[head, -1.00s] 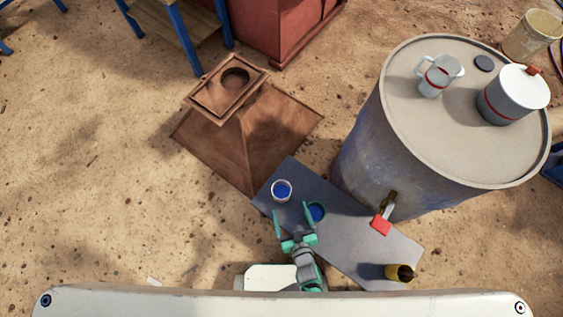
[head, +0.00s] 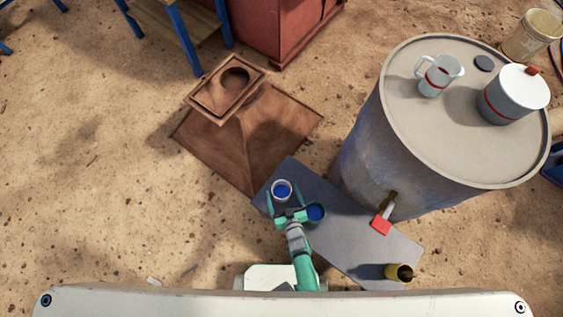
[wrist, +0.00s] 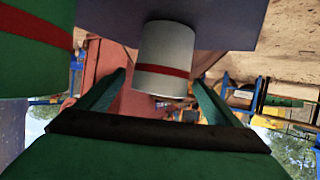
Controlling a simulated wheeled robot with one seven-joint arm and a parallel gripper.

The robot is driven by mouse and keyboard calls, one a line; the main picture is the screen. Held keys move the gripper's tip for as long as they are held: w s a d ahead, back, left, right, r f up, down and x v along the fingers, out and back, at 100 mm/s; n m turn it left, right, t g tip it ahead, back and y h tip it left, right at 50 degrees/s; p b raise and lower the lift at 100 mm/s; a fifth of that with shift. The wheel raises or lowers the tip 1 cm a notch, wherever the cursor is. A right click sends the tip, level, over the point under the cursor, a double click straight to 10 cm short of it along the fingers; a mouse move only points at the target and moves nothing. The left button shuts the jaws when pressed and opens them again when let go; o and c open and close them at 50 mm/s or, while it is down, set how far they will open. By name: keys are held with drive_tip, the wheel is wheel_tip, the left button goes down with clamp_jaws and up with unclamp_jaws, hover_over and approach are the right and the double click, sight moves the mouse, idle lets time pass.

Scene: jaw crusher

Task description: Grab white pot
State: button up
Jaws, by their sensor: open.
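The small white pot (head: 281,182) has a blue inside and stands on the grey board. In the wrist view the white pot (wrist: 166,50) shows a red band and sits ahead, between the lines of my two fingers. My gripper (head: 287,202) is open and empty, its green fingers pointing at the pot from the near side; one fingertip is close to its left side. I cannot tell whether the fingers touch it. A green pot (head: 316,212) with a blue inside stands close to the right finger; it also fills the upper left of the wrist view (wrist: 30,60).
A yellow pot (head: 395,271) stands at the near right of the grey board (head: 355,240). A big drum (head: 365,140) with a red-handled tap (head: 381,225) stands to the right, bearing a white jug (head: 437,78) and a larger lidded white pot (head: 515,92). A rusty hopper (head: 245,130) lies beyond.

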drive_tip(key=shift+x, duration=1.25)
drive_tip(key=shift+c, duration=0.6)
drive_tip(key=shift+s, duration=0.1)
drive_tip(key=c, duration=1)
drive_tip(key=shift+c, duration=1.1)
drive_tip(key=shift+r, duration=0.15)
